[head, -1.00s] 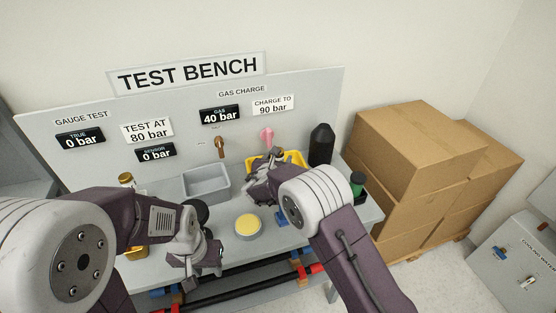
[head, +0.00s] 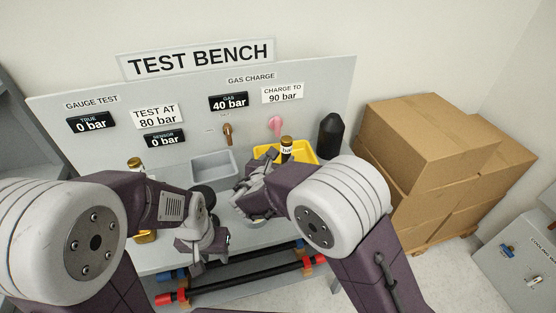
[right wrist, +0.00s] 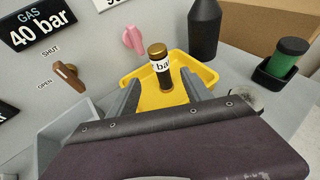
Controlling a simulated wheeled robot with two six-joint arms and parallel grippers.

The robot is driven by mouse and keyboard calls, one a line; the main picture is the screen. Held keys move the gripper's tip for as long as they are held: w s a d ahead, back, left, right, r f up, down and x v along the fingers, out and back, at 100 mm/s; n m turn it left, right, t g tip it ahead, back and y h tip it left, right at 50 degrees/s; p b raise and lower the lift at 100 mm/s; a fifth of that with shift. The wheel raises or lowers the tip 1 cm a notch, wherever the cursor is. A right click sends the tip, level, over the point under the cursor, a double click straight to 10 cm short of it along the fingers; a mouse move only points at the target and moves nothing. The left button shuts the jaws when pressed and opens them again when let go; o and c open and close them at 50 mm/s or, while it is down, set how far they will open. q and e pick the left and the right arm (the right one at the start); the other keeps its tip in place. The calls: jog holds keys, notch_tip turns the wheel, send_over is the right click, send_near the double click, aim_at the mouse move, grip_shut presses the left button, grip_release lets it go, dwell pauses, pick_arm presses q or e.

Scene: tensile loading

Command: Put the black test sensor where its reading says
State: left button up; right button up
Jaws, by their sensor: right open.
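The black test sensor (head: 286,150), a dark cylinder with a gold cap and a white label, stands upright in the yellow tray (head: 308,156). It also shows in the right wrist view (right wrist: 166,76), upright in the yellow tray (right wrist: 207,75), with the label partly readable as "ba". My right gripper (head: 243,186) is open and empty, in front of the tray. In the right wrist view its fingers lie to either side of the sensor in the picture, apart from it. My left gripper (head: 217,242) hangs low over the bench front; its jaw gap is unclear.
The grey tray (head: 214,165) is left of the yellow one. The panel shows true 0 bar (head: 90,122), sensor 0 bar (head: 164,138) and gas 40 bar (head: 228,101). A tall black bottle (head: 331,136) stands at right. Another gold-capped item (head: 135,165) stands at left.

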jog(key=s+d+f+m+g+h, duration=0.1)
jog(key=s+d+f+m+g, duration=0.1)
jog(key=d, duration=0.3)
jog(key=s+d+f+m+g+h, duration=0.1)
jog(key=s+d+f+m+g, duration=0.1)
jog(key=d+m, duration=0.3)
jog(key=s+d+f+m+g, duration=0.2)
jog(key=s+d+m+g, duration=0.1)
jog(key=d, duration=0.3)
jog(key=shift+s+d+f+m+h, duration=0.1)
jog(key=shift+s+d+m+h, duration=0.1)
jog(key=shift+s+m+h, duration=0.35)
jog(key=s+d+f+m+g+y, duration=0.2)
jog(key=s+m+y, duration=0.1)
jog(key=s+m, duration=0.5)
jog(key=s+d+f+m+g+y, duration=0.2)
jog(key=s+m, duration=0.7)
jog(key=m, duration=0.6)
jog(key=shift+g+y, duration=0.5)
jog(key=shift+y, duration=0.05)
jog(key=shift+f, duration=0.15)
